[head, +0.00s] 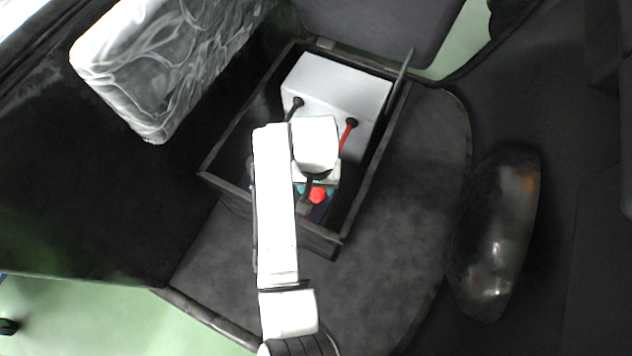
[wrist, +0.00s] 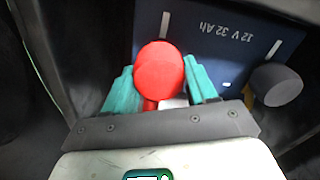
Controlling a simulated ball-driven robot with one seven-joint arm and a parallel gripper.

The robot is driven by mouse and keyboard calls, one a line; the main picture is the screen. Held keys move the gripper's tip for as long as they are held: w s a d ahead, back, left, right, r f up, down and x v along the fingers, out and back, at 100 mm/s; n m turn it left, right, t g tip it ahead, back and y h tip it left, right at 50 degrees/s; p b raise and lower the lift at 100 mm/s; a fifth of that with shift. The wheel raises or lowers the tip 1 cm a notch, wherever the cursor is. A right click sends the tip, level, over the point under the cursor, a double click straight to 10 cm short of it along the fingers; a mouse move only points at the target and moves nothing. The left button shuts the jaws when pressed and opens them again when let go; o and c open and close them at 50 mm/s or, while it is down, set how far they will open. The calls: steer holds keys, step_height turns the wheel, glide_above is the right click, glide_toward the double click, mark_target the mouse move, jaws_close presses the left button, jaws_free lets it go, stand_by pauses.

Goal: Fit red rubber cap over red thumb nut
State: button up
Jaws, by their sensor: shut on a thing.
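The red rubber cap (wrist: 159,68) is a rounded red dome held between the teal fingers of my gripper (wrist: 160,78) in the wrist view. It also shows as a small red spot in the head view (head: 318,196), just below my wrist. My gripper is shut on the cap, over the near part of a blue battery (wrist: 225,60) marked "12 V 32 Ah". A bit of red shows below the cap between the fingers; I cannot tell what it belongs to. The red thumb nut is not visible. I cannot tell whether the cap touches anything beneath it.
A black rounded cap (wrist: 277,85) sits on the battery's right side in the wrist view. The dark open box (head: 225,184) surrounds the work area. A grey unit (head: 335,85) inside has a black lead and a red lead (head: 347,134). A clear-wrapped block (head: 165,60) lies at upper left.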

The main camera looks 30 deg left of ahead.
steer(key=shift+f, duration=0.65)
steer(key=o, duration=1.1)
steer(key=shift+r, duration=0.15)
step_height(320, 180, up, 11)
steer(key=shift+f+p, duration=0.15)
steer(key=shift+p, duration=0.9)
